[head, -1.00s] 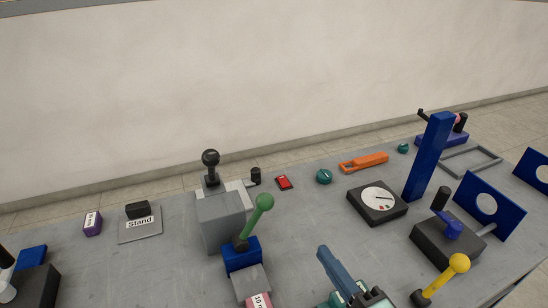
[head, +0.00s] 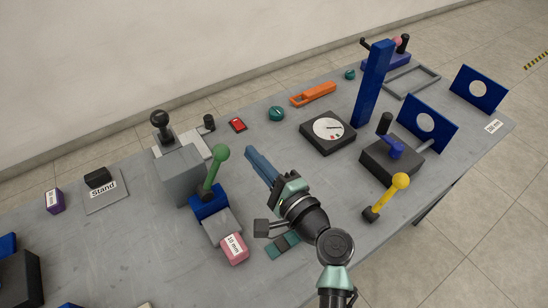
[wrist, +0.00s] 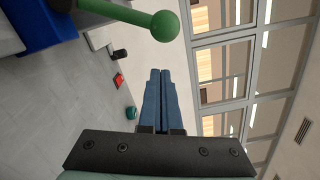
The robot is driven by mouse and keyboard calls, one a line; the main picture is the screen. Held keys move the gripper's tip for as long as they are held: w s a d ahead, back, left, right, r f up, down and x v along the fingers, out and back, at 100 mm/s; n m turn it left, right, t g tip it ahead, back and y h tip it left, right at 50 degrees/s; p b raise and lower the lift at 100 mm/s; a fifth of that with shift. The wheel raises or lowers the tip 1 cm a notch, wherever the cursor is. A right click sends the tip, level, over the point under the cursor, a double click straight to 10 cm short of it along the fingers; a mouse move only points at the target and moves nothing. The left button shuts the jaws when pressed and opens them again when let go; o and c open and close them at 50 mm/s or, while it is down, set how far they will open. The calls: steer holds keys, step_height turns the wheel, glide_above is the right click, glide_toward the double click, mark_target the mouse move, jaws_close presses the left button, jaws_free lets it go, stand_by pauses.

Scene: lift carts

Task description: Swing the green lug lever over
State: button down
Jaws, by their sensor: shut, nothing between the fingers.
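The green lug lever (head: 215,170) is a green rod with a round green ball on top. It rises from a blue block (head: 209,204) and leans slightly to the right in the head view. The fingers (wrist: 158,88) point away in the wrist view, apart from the lever.
A grey block (head: 180,175) with a black-knobbed lever (head: 160,120) stands left of the green lever. A pink block (head: 235,249) is in front. A dial box (head: 328,131), a blue post (head: 372,85) and a yellow-ball lever (head: 399,182) stand to the right.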

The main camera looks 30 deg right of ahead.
mark_target(214, 171)
steer(key=shift+w+a+r, duration=0.1)
steer(key=shift+a+r, duration=0.15)
steer(key=shift+a, duration=0.35)
steer(key=shift+w+a+r, duration=0.1)
steer(key=shift+a+r, duration=0.1)
steer(key=shift+a, duration=0.35)
steer(key=shift+s+a, duration=0.1)
steer(key=shift+a+r+n, duration=0.2)
steer(key=shift+r+n, duration=0.05)
steer(key=shift+n, duration=0.15)
